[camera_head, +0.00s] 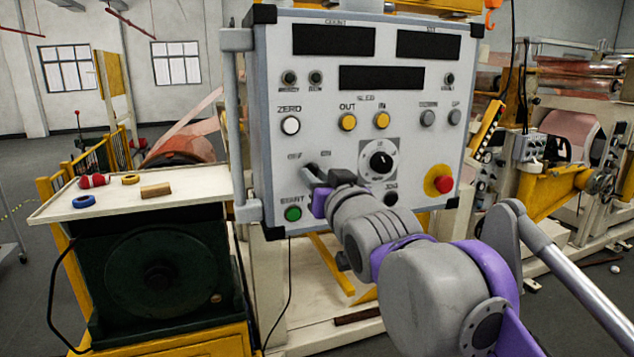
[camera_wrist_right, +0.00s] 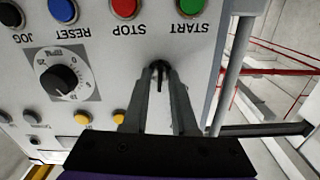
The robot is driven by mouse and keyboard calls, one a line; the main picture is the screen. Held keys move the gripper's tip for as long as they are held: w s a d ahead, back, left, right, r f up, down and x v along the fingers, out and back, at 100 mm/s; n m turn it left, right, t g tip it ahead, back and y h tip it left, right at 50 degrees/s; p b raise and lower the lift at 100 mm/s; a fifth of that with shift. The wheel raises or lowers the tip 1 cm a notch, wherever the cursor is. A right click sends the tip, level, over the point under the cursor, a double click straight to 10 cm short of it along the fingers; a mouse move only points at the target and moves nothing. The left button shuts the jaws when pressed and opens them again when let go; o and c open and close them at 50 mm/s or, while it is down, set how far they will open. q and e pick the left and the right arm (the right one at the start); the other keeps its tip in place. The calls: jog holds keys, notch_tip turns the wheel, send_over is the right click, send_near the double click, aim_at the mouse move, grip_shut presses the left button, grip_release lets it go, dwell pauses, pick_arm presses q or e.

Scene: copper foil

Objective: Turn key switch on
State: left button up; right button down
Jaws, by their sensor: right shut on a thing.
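The grey control panel (camera_head: 345,60) faces me, with the key switch at its lower left, above the green START button (camera_head: 293,213). My right gripper (camera_head: 314,178) is at the key switch and hides most of it in the head view. In the right wrist view, the dark key (camera_wrist_right: 159,78) sits between the fingertips of my right gripper (camera_wrist_right: 160,88), which is shut on it. The key's exact angle is hard to tell. My left gripper is not in view.
A rotary dial (camera_head: 381,161) is just right of the gripper, and a red emergency stop button (camera_head: 443,184) is farther right. A vertical handle bar (camera_head: 238,120) runs along the panel's left edge. A white-topped table (camera_head: 110,200) with small objects stands at left.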

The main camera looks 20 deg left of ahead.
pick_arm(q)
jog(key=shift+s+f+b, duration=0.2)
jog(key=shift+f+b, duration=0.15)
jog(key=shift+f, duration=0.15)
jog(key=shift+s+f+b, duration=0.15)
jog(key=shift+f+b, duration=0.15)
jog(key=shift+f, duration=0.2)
pick_arm(e)
jog(key=shift+m, duration=2.2)
jog(key=c, duration=1)
grip_release()
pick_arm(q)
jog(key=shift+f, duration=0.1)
pick_arm(e)
jog(key=shift+s+d, duration=0.1)
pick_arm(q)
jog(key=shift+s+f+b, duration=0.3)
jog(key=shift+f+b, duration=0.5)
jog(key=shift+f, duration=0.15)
pick_arm(e)
jog(key=v, duration=1)
jog(key=shift+s+d, duration=0.15)
jog(key=shift+s, duration=0.1)
jog(key=shift+f, duration=0.15)
